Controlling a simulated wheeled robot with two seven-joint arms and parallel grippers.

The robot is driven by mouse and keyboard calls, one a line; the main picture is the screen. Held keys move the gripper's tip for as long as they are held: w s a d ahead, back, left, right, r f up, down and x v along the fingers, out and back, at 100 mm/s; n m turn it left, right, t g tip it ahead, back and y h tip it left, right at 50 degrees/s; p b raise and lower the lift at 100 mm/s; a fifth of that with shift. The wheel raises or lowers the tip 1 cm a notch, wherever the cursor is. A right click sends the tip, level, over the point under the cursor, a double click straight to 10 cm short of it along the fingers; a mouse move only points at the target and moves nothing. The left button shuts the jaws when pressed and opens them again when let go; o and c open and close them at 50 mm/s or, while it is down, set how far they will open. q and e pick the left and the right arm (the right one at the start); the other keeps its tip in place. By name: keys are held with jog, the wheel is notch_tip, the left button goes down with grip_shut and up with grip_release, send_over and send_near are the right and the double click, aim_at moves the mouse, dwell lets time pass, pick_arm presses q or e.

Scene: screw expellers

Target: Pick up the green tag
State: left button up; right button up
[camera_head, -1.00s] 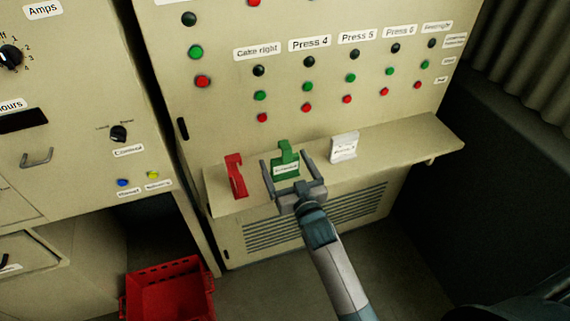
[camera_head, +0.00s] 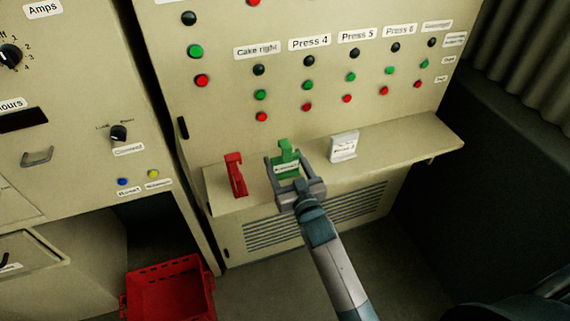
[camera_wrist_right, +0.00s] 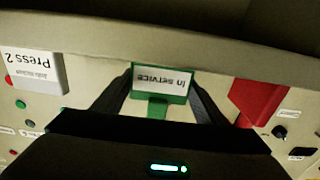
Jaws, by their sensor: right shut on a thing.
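The green tag (camera_head: 285,166) stands on the beige shelf of the control cabinet, between a red tag and a white tag. It carries a white label, which reads "In service" in the right wrist view (camera_wrist_right: 160,83). My right gripper (camera_head: 286,160) is shut on the green tag, with one finger at each side of it. In the right wrist view the two dark fingers (camera_wrist_right: 159,88) touch or nearly touch the tag's sides. The tag still appears at shelf level; I cannot tell whether its base is clear of the shelf. My left gripper is not in view.
The red tag (camera_head: 236,175) stands close to the left on the shelf (camera_head: 400,140). The white tag (camera_head: 344,147) stands to the right. The panel with buttons rises behind. A red crate (camera_head: 170,290) is on the floor at lower left.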

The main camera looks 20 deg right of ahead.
jog(key=shift+r, duration=0.1)
jog(key=shift+r, duration=0.5)
jog(key=r, duration=0.1)
jog(key=r+b, duration=0.1)
jog(key=r, duration=0.1)
jog(key=shift+s+d+r, duration=0.1)
jog(key=shift+d+r, duration=0.05)
jog(key=shift+d, duration=0.2)
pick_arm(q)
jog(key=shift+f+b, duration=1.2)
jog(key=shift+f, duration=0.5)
pick_arm(e)
jog(key=s+d+r, duration=0.5)
jog(key=d+r, duration=0.1)
jog(key=d, duration=0.3)
jog(key=shift+d+r, duration=0.25)
jog(key=shift+d, duration=0.15)
send_near(290, 155)
jog(key=s+r, duration=0.4)
jog(key=s, duration=0.3)
jog(key=shift+s+h, duration=0.3)
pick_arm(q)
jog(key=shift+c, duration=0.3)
pick_arm(e)
jog(key=shift+d, duration=0.1)
